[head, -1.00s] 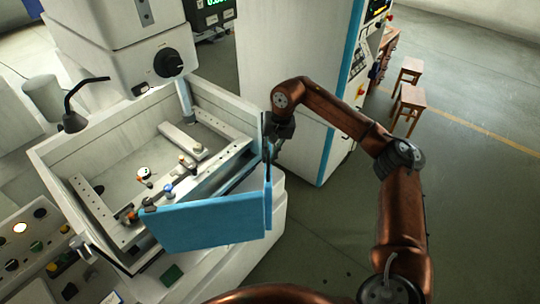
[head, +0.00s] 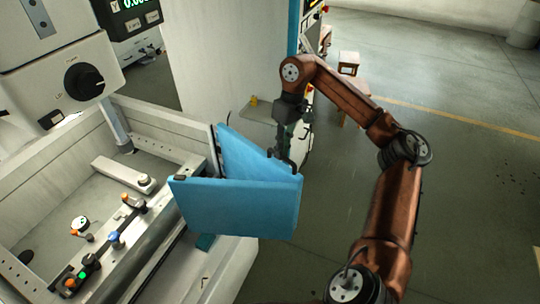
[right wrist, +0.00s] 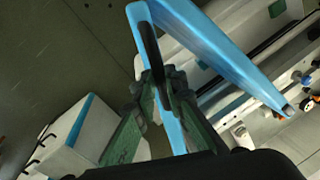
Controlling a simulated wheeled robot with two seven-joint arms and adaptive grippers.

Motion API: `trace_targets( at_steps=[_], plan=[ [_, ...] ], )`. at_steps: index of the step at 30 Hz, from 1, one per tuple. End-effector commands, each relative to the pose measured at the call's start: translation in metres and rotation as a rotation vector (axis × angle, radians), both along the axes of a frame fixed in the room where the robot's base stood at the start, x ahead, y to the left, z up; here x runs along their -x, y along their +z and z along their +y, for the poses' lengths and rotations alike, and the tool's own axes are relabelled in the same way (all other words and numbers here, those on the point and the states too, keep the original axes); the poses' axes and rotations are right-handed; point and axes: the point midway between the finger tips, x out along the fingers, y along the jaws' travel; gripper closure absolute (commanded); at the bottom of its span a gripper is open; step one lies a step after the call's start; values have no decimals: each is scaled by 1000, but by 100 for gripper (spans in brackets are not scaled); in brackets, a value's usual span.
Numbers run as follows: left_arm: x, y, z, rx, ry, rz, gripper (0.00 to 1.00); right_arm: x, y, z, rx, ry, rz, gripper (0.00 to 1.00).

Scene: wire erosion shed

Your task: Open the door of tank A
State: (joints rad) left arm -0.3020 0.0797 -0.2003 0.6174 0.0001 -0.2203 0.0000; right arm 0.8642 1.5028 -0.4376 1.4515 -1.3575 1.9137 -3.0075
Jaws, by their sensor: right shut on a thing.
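The blue door (head: 240,209) of the white tank (head: 165,118) has two panels, folded in a narrow V standing out past the tank's right side. The V's fold is at its right end. The far panel (head: 240,150) joins the tank's right wall. The near panel's left end is free of the tank's front left. My right gripper (head: 286,156) is shut on a dark handle by the fold; the right wrist view shows its fingers (right wrist: 166,84) around the dark bar handle (right wrist: 148,45). No tank letter is readable. My left gripper is out of view.
Inside the tank are a clamp bar (head: 124,174) and several small fittings. A machine head with a black knob (head: 84,81) hangs above. A white cabinet (head: 225,60) stands behind the door. The floor (head: 480,190) at right is clear.

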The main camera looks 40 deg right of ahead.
Motion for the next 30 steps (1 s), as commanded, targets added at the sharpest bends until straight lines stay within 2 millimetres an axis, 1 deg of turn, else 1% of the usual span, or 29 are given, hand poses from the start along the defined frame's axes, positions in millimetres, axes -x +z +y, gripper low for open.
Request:
trace_targets(
  at_steps=[13, 14, 21, 30],
  plan=[
    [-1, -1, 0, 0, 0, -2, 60, 4, 0, -6, -3, -2, -5, 100],
    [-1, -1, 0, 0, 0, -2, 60, 4, 0, -7, -3, -2, -5, 87],
    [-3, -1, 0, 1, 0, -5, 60, 4, 0, -7, -1, -3, -4, 71],
    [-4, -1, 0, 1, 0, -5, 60, 3, 0, -6, -1, -1, -4, 71]
  ],
)
